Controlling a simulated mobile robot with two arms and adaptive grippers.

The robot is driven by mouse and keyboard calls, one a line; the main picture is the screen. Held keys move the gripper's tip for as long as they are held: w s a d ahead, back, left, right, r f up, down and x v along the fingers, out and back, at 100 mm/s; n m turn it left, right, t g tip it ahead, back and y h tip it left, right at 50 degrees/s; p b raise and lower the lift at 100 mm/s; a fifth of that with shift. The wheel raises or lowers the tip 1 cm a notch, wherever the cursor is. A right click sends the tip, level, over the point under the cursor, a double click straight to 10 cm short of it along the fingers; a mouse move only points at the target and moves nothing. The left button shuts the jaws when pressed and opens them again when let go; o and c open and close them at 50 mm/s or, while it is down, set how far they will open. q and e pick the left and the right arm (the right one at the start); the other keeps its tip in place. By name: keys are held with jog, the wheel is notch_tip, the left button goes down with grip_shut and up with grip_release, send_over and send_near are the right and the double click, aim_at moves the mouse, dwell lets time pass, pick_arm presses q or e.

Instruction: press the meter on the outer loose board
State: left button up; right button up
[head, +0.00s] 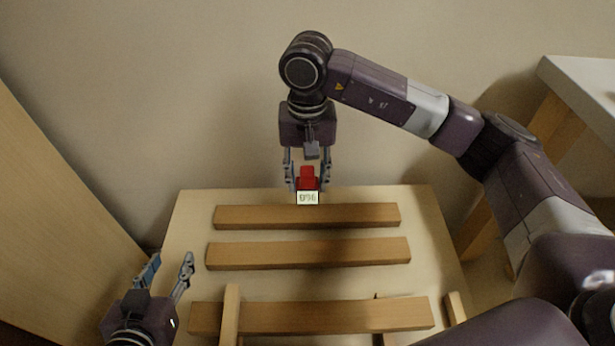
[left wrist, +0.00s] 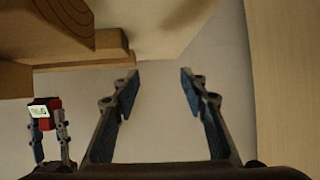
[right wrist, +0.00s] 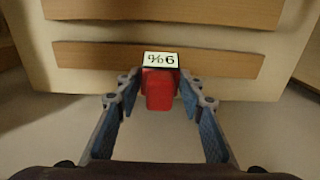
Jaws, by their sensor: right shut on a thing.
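My right gripper (head: 307,180) is shut on the red meter (head: 307,177), which has a white display with dark characters. The meter is just beyond the farthest loose board (head: 310,216), near the far edge of the bench. In the right wrist view the meter (right wrist: 158,88) sits between the fingertips, its display overlapping the edge of the nearest board (right wrist: 100,55); I cannot tell if they touch. My left gripper (head: 172,268) is open and empty at the left side of the bench. The left wrist view also shows the meter (left wrist: 52,108) in the right gripper.
Two more boards lie across the pale bench top (head: 190,225): a middle board (head: 310,253) and a near board (head: 320,316). Short upright wooden pieces (head: 231,312) stand at the near board. A wooden panel (head: 60,200) is at left, a white-topped table (head: 585,80) at right.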

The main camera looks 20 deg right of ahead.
notch_tip(320, 180, down, 3)
jog(key=shift+r+b, duration=0.15)
jog(key=shift+b, duration=0.45)
notch_tip(320, 180, down, 2)
jog(key=shift+f+b, duration=0.1)
jog(key=shift+b, duration=0.45)
pick_arm(q)
jog(key=w+d+r+t+h, duration=0.2)
jog(key=r+t, duration=0.5)
jog(key=r, duration=0.7)
jog(key=shift+w+d+r, duration=0.2)
jog(key=shift+w+d, duration=0.15)
jog(key=shift+w, duration=0.25)
pick_arm(e)
jog(key=shift+f, duration=0.25)
pick_arm(q)
jog(key=shift+s+r+t+h+b, duration=0.15)
jog(key=shift+r+t+h+b, duration=0.2)
jog(key=shift+r+t, duration=0.3)
pick_arm(e)
jog(key=shift+f, duration=0.2)
pick_arm(q)
jog(key=shift+s+d+r+m+t+h, duration=0.15)
jog(key=shift+s+r+t+h, duration=0.15)
jog(key=shift+r, duration=0.45)
jog(key=shift+s+r+m+t+h, duration=0.1)
jog(key=shift+s+r+m+t, duration=0.2)
jog(key=shift+r, duration=0.4)
pick_arm(e)
jog(key=shift+f, duration=0.3)
